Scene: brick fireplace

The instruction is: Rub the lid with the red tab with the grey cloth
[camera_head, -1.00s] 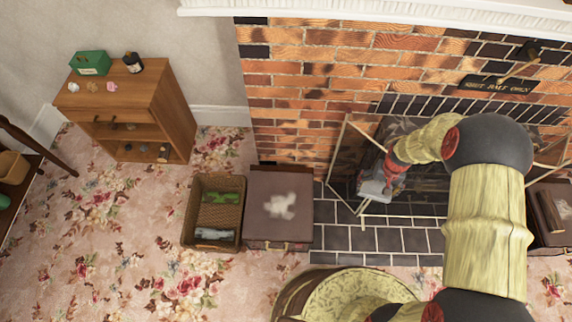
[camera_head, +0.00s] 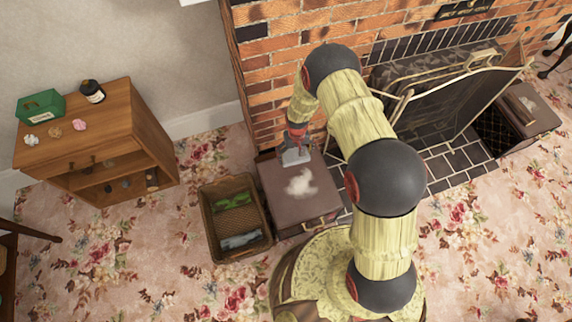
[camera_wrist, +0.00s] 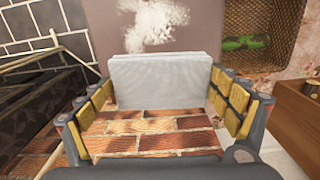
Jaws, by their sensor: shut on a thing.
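My gripper (camera_head: 297,143) is shut on the grey cloth (camera_head: 295,157), which looks like a folded, pale block. In the wrist view the cloth (camera_wrist: 165,80) spans between my two yellow-padded fingers. It is over the back edge of a brown box lid (camera_head: 318,203); I cannot tell whether it touches. This lid has a whitish smudge (camera_head: 301,182) in its middle, which also shows beyond the cloth in the wrist view (camera_wrist: 157,25). A second box lid (camera_head: 523,117) with a pale patch stands at the far right. No red tab can be made out on either lid.
A wicker basket (camera_head: 206,215) with green and grey items stands left of the near box. A wooden cabinet (camera_head: 121,112) with small objects is farther left. The brick wall (camera_head: 262,88) is close behind my gripper, and a fire screen (camera_head: 440,100) stands to the right.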

